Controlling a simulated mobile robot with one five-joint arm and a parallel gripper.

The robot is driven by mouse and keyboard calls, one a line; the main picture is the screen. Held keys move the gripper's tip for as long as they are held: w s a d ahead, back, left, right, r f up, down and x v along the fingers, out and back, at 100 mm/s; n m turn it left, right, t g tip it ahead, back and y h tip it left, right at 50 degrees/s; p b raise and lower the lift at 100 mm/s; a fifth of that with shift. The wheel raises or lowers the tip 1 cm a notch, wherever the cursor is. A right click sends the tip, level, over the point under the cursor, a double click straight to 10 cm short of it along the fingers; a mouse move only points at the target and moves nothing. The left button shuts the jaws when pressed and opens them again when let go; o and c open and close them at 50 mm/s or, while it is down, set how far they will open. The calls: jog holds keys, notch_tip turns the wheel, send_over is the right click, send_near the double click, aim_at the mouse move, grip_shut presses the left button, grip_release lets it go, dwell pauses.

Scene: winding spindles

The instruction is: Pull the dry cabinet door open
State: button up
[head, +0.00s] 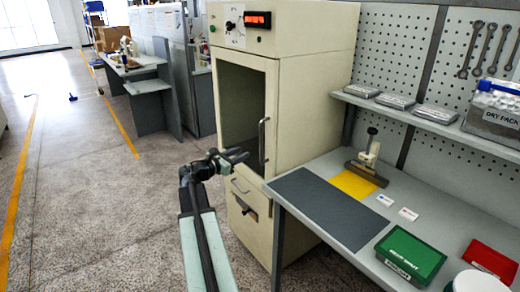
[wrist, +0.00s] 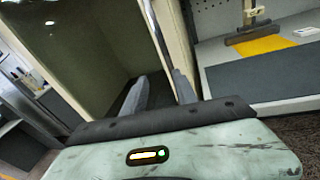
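The dry cabinet (head: 310,85) is a tall cream unit with a red display on top. Its door (head: 226,66) has a large dark window and looks closed. The door handle (head: 263,140) is an upright metal bar at the door's right edge. My gripper (head: 246,155) is in front of the door, with its fingertips close to the handle's lower left. In the wrist view my gripper (wrist: 160,90) has its fingers apart, with the door window (wrist: 75,50) behind them.
A workbench (head: 450,235) stands right of the cabinet, with a dark mat (head: 325,207), a yellow sheet, a press and a green box (head: 410,256). A drawer (head: 248,192) sits below the door.

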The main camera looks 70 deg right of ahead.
aim_at(261, 142)
jog(key=shift+n+g+h, duration=0.3)
jog(key=shift+n+g, duration=0.2)
jog(key=shift+n, duration=0.2)
jog(key=x, duration=0.3)
jog(key=s+r+x, duration=0.1)
jog(key=x, duration=0.7)
jog(key=shift+s+a+r, duration=0.2)
jog(key=shift+a+r, duration=0.15)
grip_shut()
